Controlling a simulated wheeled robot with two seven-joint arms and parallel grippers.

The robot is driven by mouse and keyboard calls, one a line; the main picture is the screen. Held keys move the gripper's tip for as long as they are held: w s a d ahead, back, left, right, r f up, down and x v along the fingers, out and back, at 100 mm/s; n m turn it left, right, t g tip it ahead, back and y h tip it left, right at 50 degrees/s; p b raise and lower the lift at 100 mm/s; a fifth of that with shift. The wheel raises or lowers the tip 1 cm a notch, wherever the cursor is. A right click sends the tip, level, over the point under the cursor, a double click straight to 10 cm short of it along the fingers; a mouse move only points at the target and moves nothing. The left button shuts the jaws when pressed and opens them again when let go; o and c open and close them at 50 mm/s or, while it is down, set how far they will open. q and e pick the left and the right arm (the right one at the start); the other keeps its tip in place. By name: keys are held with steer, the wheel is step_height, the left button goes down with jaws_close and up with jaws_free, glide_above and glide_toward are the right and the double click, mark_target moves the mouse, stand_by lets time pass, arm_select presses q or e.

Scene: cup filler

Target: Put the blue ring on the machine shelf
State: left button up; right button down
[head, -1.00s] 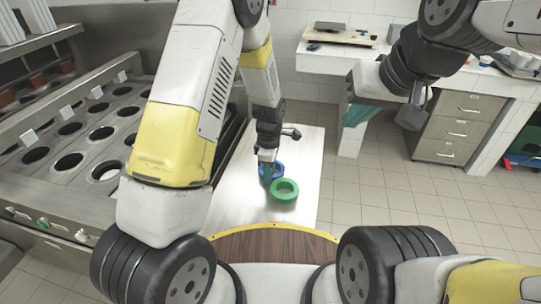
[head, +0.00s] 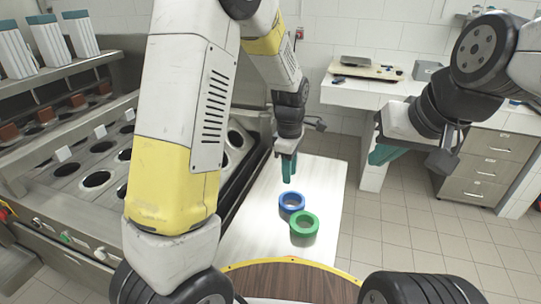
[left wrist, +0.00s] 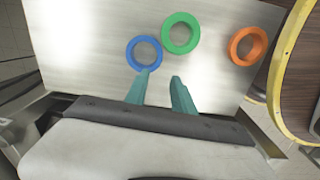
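The blue ring (head: 291,210) lies flat on a pale metal table, its edge close to the green ring (head: 304,234). My left gripper (head: 288,178) is above and just behind the blue ring in the head view, empty. In the left wrist view its two teal fingers (left wrist: 160,78) are apart; the left fingertip overlaps the edge of the blue ring (left wrist: 131,53) in the picture.
An orange ring (left wrist: 233,46) lies on the same table in the left wrist view. The machine has round holes on top and white cup stacks (head: 47,42) behind. A white counter (head: 352,94) and grey drawers (head: 492,160) stand at the back right. The table's left part is bare.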

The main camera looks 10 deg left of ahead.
arm_select(q)
steer(key=s+a+r+m+t+h, duration=0.1)
steer(key=s+a+r+m, duration=0.2)
steer(key=r, duration=0.3)
steer(key=s+a+r+m+t+h, duration=0.1)
steer(key=s+a+r+m, duration=0.25)
steer(key=r, duration=0.35)
steer(key=s+a+r+m+t, duration=0.2)
steer(key=s+r+m, duration=0.1)
steer(key=s, duration=0.3)
steer(key=s+a+r+m+t, duration=0.2)
steer(key=s+a+r+m, duration=0.1)
steer(key=s+m, duration=0.3)
steer(key=shift+s+r, duration=0.4)
steer(key=shift+r, duration=0.1)
